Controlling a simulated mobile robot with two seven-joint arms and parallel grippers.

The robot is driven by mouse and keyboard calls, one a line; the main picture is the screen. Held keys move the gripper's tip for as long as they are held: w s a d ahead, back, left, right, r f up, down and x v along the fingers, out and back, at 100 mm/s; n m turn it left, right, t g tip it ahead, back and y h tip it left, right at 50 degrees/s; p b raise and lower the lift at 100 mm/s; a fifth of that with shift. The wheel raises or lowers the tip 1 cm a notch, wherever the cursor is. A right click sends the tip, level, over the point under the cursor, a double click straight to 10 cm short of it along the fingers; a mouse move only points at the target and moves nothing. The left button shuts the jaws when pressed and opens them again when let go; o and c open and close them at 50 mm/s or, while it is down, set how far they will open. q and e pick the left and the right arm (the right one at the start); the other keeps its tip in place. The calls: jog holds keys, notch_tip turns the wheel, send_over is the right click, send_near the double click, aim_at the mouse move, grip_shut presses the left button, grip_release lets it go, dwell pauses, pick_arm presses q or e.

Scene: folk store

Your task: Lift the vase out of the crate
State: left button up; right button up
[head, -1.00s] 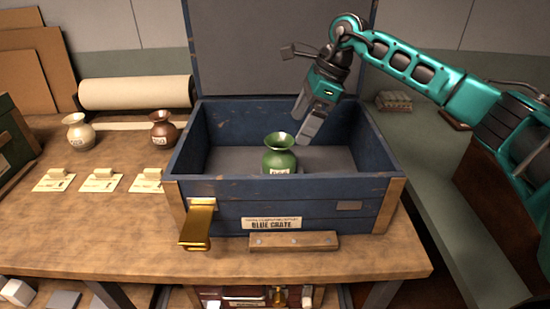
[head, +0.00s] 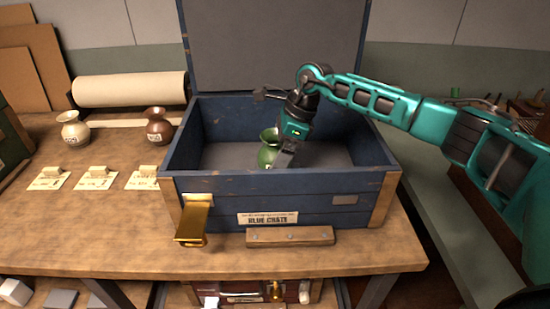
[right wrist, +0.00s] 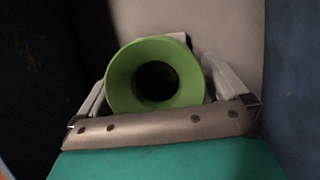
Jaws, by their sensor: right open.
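The green vase (head: 267,150) stands upright inside the blue crate (head: 320,198), whose lid is up. My right gripper (head: 284,158) reaches down into the crate at the vase and hides its right part in the head view. In the right wrist view the vase's round mouth (right wrist: 192,78) faces the camera. The open fingers of my right gripper (right wrist: 160,92) lie one on each side of the vase; whether they touch it I cannot tell. My left gripper is in no view.
A cream vase (head: 73,130) and a brown vase (head: 158,127) stand on the wooden table (head: 90,225) left of the crate, behind several label cards (head: 95,180). A paper roll (head: 130,88) lies at the back.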

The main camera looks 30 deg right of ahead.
jog(key=shift+c, duration=0.3)
jog(key=c, duration=1)
jog(key=shift+r, duration=0.1)
